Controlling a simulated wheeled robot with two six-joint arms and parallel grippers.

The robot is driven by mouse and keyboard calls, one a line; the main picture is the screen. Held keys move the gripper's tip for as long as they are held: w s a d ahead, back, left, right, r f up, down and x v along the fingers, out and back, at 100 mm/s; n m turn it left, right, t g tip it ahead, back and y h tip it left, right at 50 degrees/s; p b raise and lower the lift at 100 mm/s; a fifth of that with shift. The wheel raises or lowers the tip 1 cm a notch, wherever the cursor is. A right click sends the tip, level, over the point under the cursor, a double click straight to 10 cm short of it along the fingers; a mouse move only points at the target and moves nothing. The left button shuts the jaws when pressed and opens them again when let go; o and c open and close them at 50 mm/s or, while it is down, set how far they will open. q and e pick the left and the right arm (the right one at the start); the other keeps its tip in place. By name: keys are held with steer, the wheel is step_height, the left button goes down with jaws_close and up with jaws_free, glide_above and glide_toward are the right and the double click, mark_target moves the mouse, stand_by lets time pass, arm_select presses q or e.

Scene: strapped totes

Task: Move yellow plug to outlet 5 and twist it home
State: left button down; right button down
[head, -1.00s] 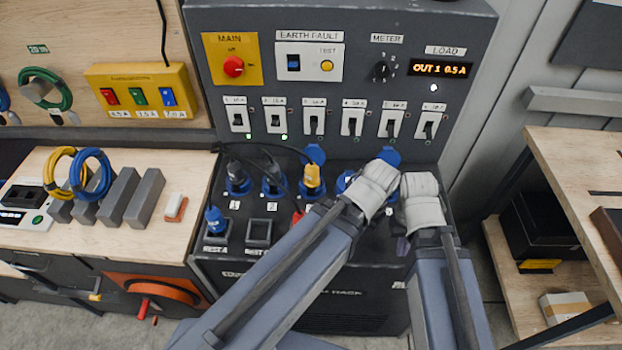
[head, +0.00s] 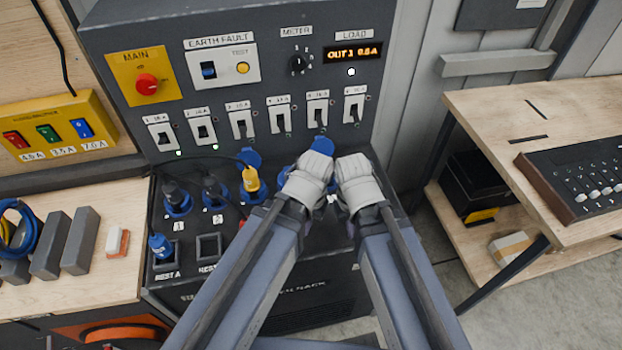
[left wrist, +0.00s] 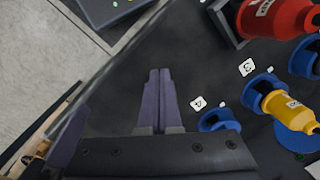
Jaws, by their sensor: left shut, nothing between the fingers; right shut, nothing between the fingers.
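The yellow plug (head: 251,180) stands in a blue outlet in the head view. In the left wrist view the yellow plug (left wrist: 285,105) sits in the outlet labelled 3. The blue outlet 4 (left wrist: 216,119) is beside it, partly hidden by my gripper. Outlet 5 cannot be made out; my arms cover that part of the panel, where a raised blue lid (head: 322,145) shows. My left gripper (left wrist: 160,75) is shut and empty, apart from the yellow plug. My right gripper (head: 350,228) is shut and empty over the panel's right side, its fingertips mostly hidden.
A blue plug (head: 160,246) stands in rest A, beside the empty second rest (head: 209,246). Dark plugs fill outlets 1 (head: 176,196) and 2 (head: 213,190). A red plug (left wrist: 285,15) is near outlet 3. Breaker switches (head: 242,122) line the upright panel behind.

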mark_target(248, 168)
arm_select(q)
steer(key=c, duration=1.6)
jaws_free()
